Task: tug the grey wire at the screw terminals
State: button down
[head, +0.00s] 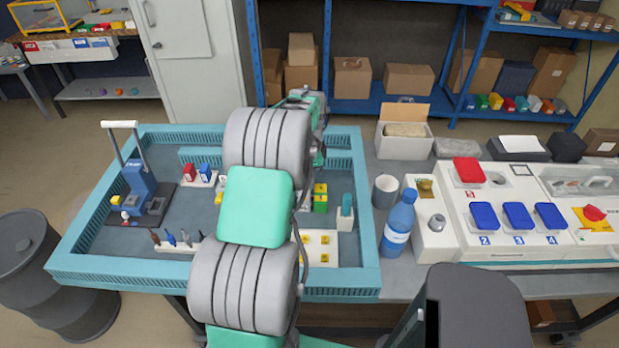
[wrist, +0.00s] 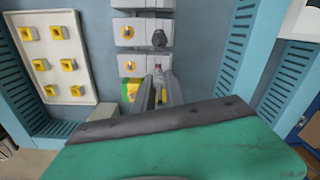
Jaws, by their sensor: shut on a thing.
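In the wrist view, a column of white terminal blocks (wrist: 127,65) stands in the blue tray, with small orange-and-yellow spots on their faces. My gripper (wrist: 159,78) is over the right part of this column, its two grey fingers close together and shut on the grey wire, which is mostly hidden between them. A small reddish spot shows just beyond the fingertips, and a dark grey round piece sits on the block above it. In the head view my arm hides the gripper, the wire and most of the blocks.
A blue-walled tray (head: 120,283) surrounds the work area. A white board with yellow pieces (wrist: 52,62) lies left of the blocks in the wrist view. A yellow-and-green block (head: 320,198), a blue bottle (head: 399,226) and a grey cup (head: 385,191) stand right of my arm in the head view.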

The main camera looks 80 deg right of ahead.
dwell(0.7)
jog(key=c, duration=0.9)
grip_release()
jog(key=shift+f, duration=0.1)
notch_tip(320, 180, up, 8)
jog(key=p, duration=0.4)
jog(key=shift+f, duration=0.25)
